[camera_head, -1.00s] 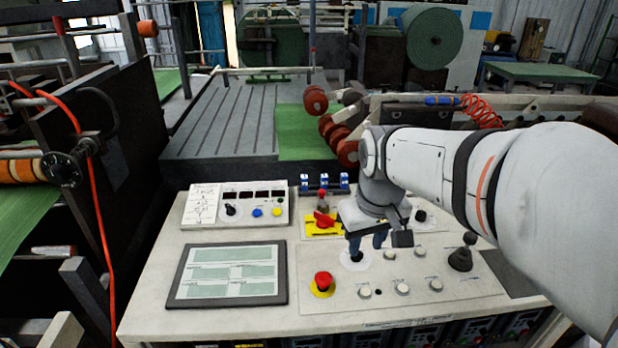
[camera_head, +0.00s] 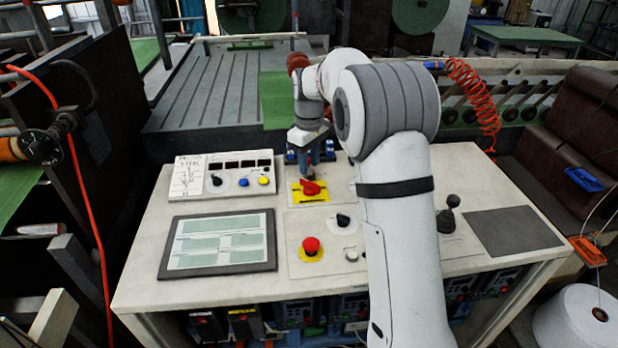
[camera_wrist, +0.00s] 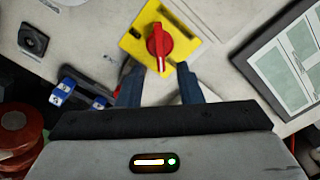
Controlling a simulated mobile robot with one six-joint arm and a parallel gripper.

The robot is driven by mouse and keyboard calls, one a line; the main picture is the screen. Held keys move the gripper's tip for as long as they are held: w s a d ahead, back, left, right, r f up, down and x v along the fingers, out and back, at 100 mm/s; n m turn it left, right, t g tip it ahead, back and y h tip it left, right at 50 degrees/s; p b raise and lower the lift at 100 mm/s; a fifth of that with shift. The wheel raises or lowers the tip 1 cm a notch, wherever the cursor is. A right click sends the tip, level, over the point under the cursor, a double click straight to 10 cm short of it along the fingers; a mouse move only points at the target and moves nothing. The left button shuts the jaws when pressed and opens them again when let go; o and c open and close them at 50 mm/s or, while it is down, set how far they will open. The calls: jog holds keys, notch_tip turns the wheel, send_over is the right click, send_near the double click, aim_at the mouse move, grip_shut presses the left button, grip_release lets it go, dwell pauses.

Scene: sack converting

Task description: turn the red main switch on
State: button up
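The red main switch (camera_head: 311,187) is a rotary knob on a yellow plate, towards the back of the console's middle panel. In the wrist view the red knob (camera_wrist: 159,43) shows near the top centre, its white mark pointing down towards my gripper. My gripper (camera_head: 310,170) is above and just behind the switch in the head view. In the wrist view my gripper (camera_wrist: 159,80) is open, with two dark blue fingers apart and nothing between them. The knob appears beyond the fingertips; I cannot tell whether they touch the plate.
A red emergency button (camera_head: 311,246) and a black selector (camera_head: 343,220) sit nearer the front. Small blue-and-white breakers (camera_wrist: 62,92) stand beside the gripper. A screen (camera_head: 219,242) lies left, a black joystick (camera_head: 447,215) right. My arm hides part of the console.

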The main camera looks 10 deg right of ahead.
aim_at(309, 182)
notch_tip(309, 182, down, 6)
jog(key=shift+p, duration=0.3)
jog(key=shift+c, duration=0.3)
grip_shut()
